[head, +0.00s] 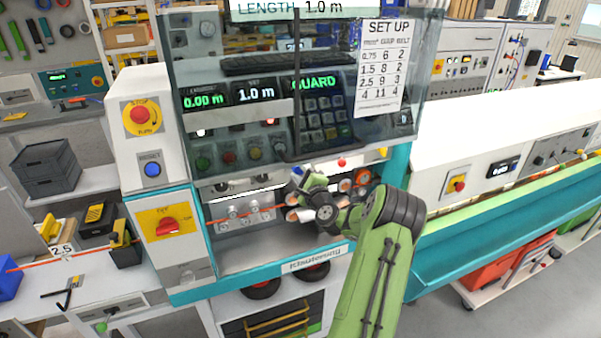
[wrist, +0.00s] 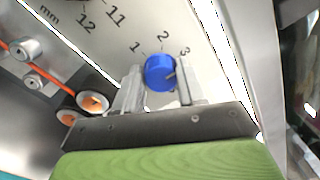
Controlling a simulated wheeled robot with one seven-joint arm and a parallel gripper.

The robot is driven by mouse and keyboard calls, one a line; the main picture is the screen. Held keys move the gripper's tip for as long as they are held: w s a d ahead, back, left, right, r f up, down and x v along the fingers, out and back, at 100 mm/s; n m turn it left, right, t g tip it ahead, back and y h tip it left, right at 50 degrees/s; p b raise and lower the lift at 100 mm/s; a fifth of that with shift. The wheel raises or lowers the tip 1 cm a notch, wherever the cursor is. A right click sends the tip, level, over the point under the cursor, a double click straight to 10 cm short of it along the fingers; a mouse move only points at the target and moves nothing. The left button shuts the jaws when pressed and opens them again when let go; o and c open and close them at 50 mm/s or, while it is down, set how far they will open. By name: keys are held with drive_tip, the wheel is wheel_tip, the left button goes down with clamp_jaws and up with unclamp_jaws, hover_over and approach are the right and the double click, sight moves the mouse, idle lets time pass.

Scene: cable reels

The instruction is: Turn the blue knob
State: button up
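The blue knob (wrist: 160,73) is on a pale panel in the wrist view, with a dark mark on its right side. The printed numbers 1, 2 and 3 curve around its upper side. The fingers of my gripper (wrist: 160,88) stand on either side of the knob, with no clear gap showing, so it looks shut on it. In the head view my gripper (head: 312,200) is at the machine's front opening, below the clear guard. The knob is not clearly distinguishable there.
A clear guard (head: 230,150) hangs just above my gripper. Orange-centred rollers (wrist: 93,102) and a red cable (wrist: 20,58) lie left of my fingers in the wrist view. A red stop button (head: 141,117) and a blue reset button (head: 152,169) are on the left housing.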

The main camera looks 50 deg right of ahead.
drive_tip(key=o, duration=0.4)
drive_tip(key=b+v, duration=0.6)
drive_tip(key=v, duration=0.9)
drive_tip(key=shift+s+a, duration=0.2)
drive_tip(key=shift+s, duration=0.15)
